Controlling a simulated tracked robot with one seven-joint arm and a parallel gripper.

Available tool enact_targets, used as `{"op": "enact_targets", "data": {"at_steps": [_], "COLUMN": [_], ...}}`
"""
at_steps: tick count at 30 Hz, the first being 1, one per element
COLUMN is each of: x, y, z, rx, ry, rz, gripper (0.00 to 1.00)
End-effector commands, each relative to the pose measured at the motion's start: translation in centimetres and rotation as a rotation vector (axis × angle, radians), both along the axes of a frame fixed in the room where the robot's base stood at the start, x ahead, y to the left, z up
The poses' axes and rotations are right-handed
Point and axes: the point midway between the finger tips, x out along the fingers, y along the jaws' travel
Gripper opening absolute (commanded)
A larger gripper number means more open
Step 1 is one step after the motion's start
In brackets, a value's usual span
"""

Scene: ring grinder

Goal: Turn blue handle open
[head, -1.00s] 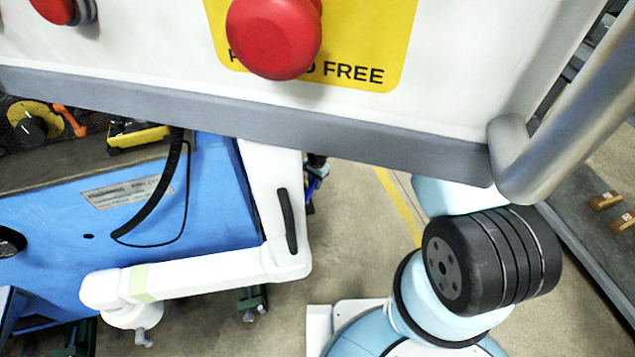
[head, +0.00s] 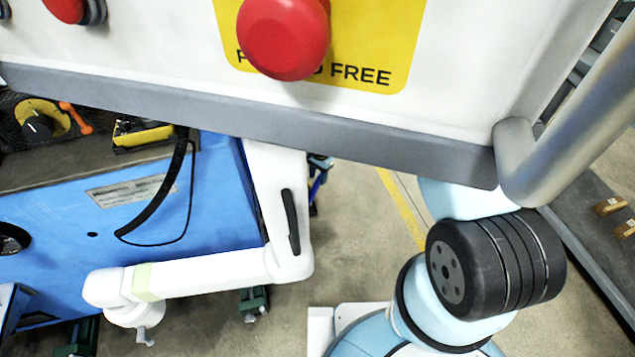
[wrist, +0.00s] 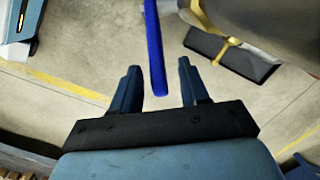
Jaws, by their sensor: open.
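The blue handle (wrist: 155,48) is a long narrow bar in the wrist view. It comes down from the top edge and its free end lies between my fingers in the picture. My gripper (wrist: 158,68) is open, with one dark blue finger on each side of the handle and a visible gap on both sides. I cannot tell from this view how far the handle is in depth from the fingers. In the head view my gripper is not visible, and the handle cannot be made out for certain.
A panel with a red button (head: 284,38) on a yellow label and a grey metal rail (head: 575,125) fills the upper head view. A blue workbench (head: 60,235) stands at left. In the wrist view, a grey rounded body (wrist: 275,30) and yellow fitting (wrist: 226,45) are right of the handle.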

Motion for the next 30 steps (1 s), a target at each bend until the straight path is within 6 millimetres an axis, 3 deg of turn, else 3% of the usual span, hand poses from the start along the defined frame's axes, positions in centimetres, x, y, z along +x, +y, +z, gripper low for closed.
{"op": "enact_targets", "data": {"at_steps": [6, 12, 26, 30], "x": [0.5, 0.8, 0.8, 0.9], "y": [-0.3, -0.4, -0.5, -1.3], "z": [4.0, 6.3, 7.1, 7.1], "rx": [0.002, 0.001, 0.002, 0.003], "ry": [-0.001, -0.001, 0.001, 0.005], "rz": [0.0, -0.001, 0.0, -0.009], "gripper": [0.45, 0.45, 0.45, 0.45]}}
